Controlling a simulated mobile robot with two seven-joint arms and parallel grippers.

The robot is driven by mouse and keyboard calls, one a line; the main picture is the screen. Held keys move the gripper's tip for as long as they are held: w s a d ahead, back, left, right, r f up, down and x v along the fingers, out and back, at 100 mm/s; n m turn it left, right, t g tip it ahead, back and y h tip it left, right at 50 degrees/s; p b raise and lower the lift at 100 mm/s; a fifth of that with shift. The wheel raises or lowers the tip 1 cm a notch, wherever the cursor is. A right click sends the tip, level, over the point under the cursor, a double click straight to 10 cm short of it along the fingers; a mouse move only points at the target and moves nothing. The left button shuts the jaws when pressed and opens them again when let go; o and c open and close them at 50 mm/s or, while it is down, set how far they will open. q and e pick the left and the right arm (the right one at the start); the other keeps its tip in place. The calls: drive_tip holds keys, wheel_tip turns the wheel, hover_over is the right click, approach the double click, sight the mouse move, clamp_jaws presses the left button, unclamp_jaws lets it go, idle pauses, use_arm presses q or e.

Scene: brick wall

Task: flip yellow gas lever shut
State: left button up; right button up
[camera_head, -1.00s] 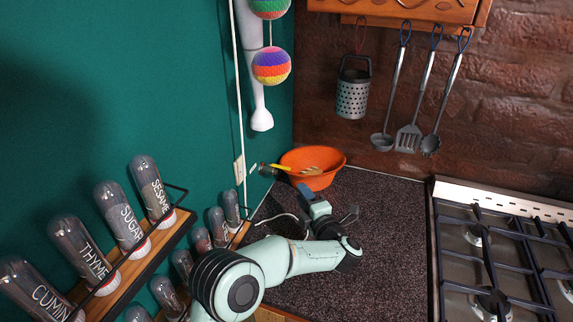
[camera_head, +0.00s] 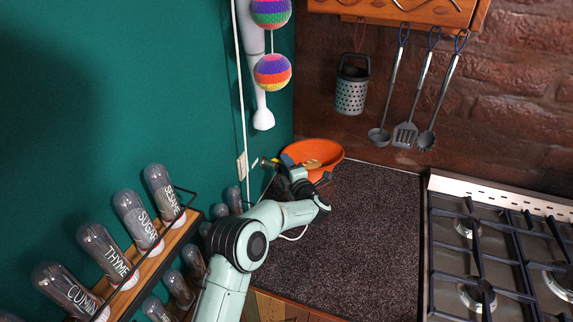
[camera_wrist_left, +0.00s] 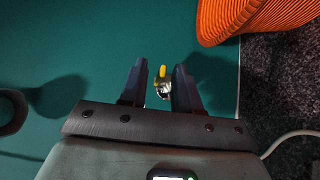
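The yellow gas lever (camera_wrist_left: 162,72) sits on a small metal valve (camera_wrist_left: 164,91) at the green wall. In the left wrist view it shows between the two fingers of my left gripper (camera_wrist_left: 160,82). The fingers are apart, with gaps visible on both sides of the lever. In the head view the lever (camera_head: 274,160) is small and partly hidden by my left gripper (camera_head: 285,163), which is beside the orange bowl. Whether a finger touches the lever is not clear. My right gripper is not in view.
The orange bowl (camera_head: 326,151) stands close to the gripper in the back corner of the dark countertop (camera_head: 360,230). A spice rack (camera_head: 165,250) is at left, a gas stove (camera_head: 490,250) at right. A white cable (camera_wrist_left: 290,141) runs nearby.

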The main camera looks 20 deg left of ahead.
use_arm(q)
clamp_jaws()
idle(1.4)
